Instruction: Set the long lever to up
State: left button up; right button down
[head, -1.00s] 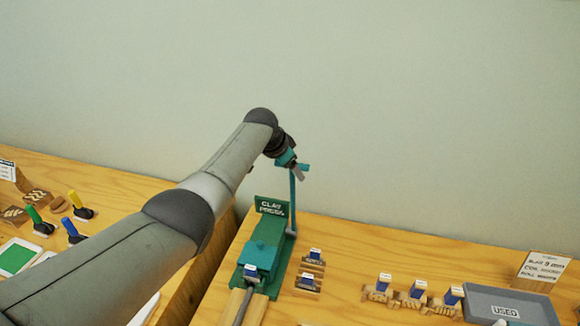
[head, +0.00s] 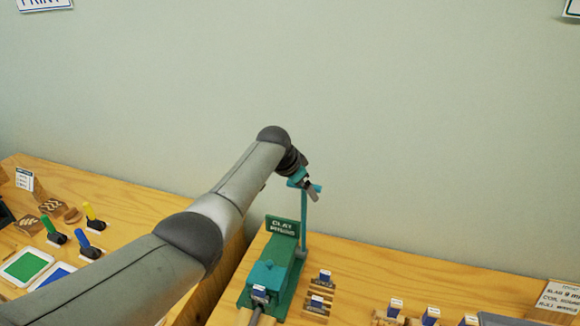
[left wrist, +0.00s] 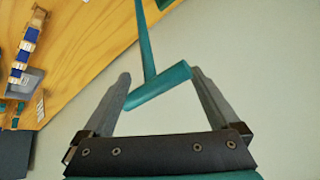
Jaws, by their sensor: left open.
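The long lever (head: 304,226) is a thin teal pole beside the green clay press (head: 268,275). It stands about upright, with a short teal crossbar at its top. The lever's crossbar (left wrist: 160,86) also shows in the left wrist view, slanting between the two grey fingers. My left gripper (head: 311,191) is at the top of the lever. In the left wrist view my left gripper (left wrist: 161,76) is open, with one finger near each end of the crossbar. I cannot tell whether either finger touches it. My right gripper is in neither view.
A sign (head: 282,227) reading "CLAY PRESS" stands behind the press. Small stamps (head: 320,290) lie right of it. On the left table are coloured-handled tools (head: 53,231) and a green pad (head: 26,266).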

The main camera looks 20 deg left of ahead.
pick_arm(q)
jog(key=shift+v, duration=0.9)
jog(key=v, duration=1.2)
jog(key=shift+s+r+p, duration=0.15)
jog(key=shift+r+p, duration=0.1)
jog(key=shift+p, duration=0.05)
jog(key=shift+a, duration=0.1)
